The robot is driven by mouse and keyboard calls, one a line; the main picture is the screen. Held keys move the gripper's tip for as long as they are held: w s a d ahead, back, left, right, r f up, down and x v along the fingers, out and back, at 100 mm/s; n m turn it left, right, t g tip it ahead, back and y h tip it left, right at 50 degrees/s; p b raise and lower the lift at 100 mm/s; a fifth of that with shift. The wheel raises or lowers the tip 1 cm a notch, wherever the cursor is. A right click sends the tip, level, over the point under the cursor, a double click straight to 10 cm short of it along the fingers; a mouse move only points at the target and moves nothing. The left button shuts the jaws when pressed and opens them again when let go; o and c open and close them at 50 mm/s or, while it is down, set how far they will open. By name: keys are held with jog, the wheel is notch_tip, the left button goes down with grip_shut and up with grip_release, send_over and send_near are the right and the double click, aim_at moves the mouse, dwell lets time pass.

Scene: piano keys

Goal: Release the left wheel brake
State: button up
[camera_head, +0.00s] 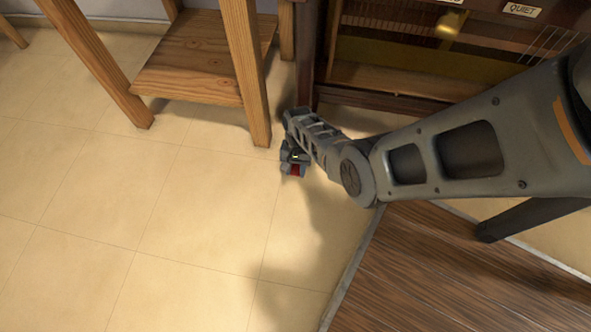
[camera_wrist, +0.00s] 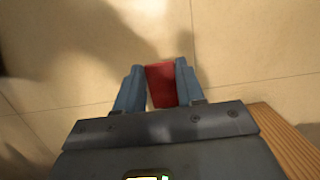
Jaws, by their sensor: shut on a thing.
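My gripper (camera_head: 293,160) is low near the tiled floor, beside the dark piano's lower left corner and right of a wooden table leg. In the wrist view, its two blue-grey fingers (camera_wrist: 159,72) are shut on a red piece (camera_wrist: 162,86), one finger on each side. The red piece also shows at the gripper's tip in the head view (camera_head: 293,171). I take it to be the brake lever; the wheel itself is hidden, and I cannot tell what the red piece joins.
A wooden side table (camera_head: 190,60) with a low shelf stands just left of my gripper. The dark piano cabinet (camera_head: 365,101) has a brass knob (camera_head: 448,27) and a "QUIET" label (camera_head: 521,9). A dark plank surface (camera_head: 450,275) fills the lower right. Tiled floor (camera_head: 150,230) at left is clear.

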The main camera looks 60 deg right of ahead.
aim_at(297, 167)
jog(key=shift+r+y, duration=0.1)
jog(key=shift+y, duration=0.2)
jog(key=o, duration=1)
jog(key=shift+o, duration=0.2)
jog(key=p+v, duration=0.5)
jog(key=v, duration=0.3)
jog(key=shift+d, duration=0.1)
